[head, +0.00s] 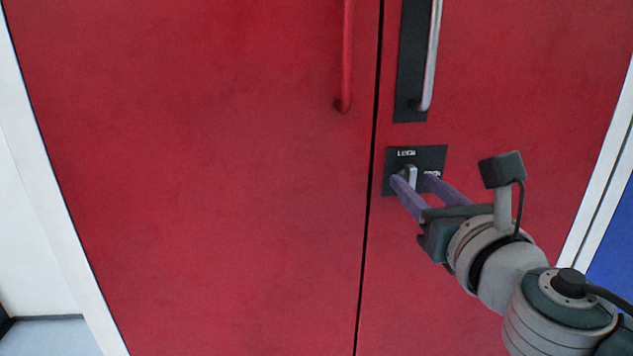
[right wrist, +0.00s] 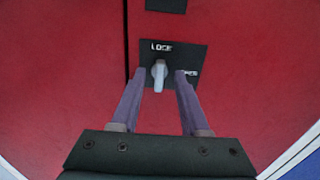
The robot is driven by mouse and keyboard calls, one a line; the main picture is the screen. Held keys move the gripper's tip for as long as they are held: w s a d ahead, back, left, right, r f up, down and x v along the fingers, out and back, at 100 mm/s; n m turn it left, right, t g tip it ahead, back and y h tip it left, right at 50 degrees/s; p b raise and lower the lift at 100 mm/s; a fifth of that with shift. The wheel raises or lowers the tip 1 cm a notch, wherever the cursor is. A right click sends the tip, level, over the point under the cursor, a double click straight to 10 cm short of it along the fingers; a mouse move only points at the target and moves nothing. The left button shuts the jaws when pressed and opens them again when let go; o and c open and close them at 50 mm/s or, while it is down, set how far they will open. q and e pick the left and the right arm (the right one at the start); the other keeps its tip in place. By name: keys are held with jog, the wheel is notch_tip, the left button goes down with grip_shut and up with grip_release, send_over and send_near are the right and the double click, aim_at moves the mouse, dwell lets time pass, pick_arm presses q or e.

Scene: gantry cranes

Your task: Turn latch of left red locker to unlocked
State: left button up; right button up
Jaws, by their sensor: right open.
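The red locker (head: 230,200) fills the head view with two doors and a dark vertical seam between them. The latch (head: 411,175) is a small light-grey knob on a black plate (head: 435,157) on the right door. The plate reads "LOCK" at its top and has a second label at its right, partly hidden by a finger. My left gripper is not in view.
A silver handle (head: 432,55) on a black backing is above the plate on the right door. A red handle (head: 346,60) is on the left door. White frame edges flank the locker, with a blue panel (head: 612,245) at the far right.

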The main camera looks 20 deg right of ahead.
jog(key=shift+w, duration=0.3)
grip_shut()
dwell(0.5)
